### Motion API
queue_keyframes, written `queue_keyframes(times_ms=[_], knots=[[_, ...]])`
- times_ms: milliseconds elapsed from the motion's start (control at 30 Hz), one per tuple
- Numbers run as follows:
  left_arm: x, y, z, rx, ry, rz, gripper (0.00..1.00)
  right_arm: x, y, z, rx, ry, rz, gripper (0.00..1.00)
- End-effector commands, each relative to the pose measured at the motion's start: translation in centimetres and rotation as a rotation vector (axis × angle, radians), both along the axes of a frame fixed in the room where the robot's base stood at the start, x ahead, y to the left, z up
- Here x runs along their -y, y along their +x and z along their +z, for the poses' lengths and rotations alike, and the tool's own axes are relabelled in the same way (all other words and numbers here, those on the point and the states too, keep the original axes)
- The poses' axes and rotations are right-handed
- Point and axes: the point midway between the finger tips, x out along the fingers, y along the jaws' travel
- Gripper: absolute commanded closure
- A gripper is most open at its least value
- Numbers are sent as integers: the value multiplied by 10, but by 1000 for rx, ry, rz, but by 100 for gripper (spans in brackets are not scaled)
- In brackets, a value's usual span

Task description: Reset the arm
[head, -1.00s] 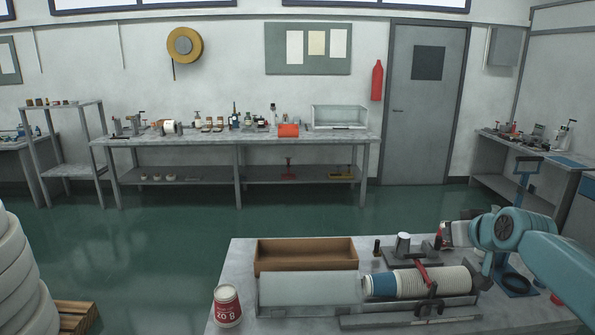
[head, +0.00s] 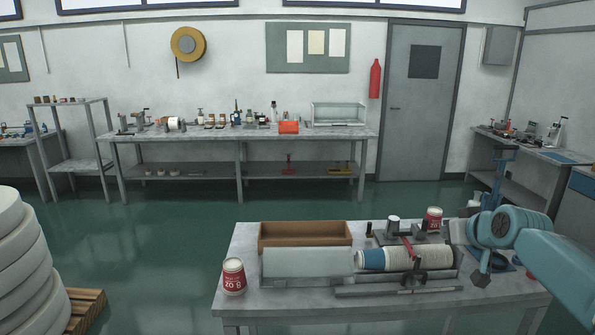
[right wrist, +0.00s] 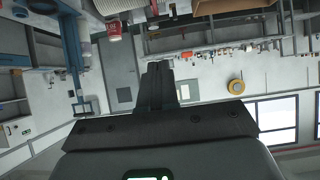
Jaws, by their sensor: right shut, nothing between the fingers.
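My left gripper is not in view. A red-and-white cup (head: 433,218) stands on the back right of the worktable (head: 240,300), apart from the gripper. Another red-and-white cup (head: 233,276) stands at the table's left front corner. A red cup (right wrist: 113,30) also shows in the right wrist view, which is upside down.
The table holds a brown tray (head: 305,249), a grey-white box (head: 307,263), a row of nested cups (head: 405,258) and a grey forming fixture (head: 393,226). White stacked rolls (head: 25,250) stand at the left.

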Motion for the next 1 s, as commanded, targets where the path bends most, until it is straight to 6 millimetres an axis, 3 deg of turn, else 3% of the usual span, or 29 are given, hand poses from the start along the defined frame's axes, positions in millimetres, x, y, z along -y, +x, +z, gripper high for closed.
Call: queue_keyframes(times_ms=[100,133,467,667,767,867,1000], knots=[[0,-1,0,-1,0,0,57,1,1,0,0,-1,-1,100],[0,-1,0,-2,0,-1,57,-2,2,-8,-11,3,2,100],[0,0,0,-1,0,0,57,-37,2,-109,-137,67,28,100],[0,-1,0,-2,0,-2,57,-68,-17,-191,-247,120,42,100],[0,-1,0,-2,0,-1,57,-90,-42,-249,-330,159,48,100],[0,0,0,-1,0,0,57,-118,-84,-314,-437,208,50,100],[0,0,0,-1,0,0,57,-155,-165,-393,-598,274,40,100]])
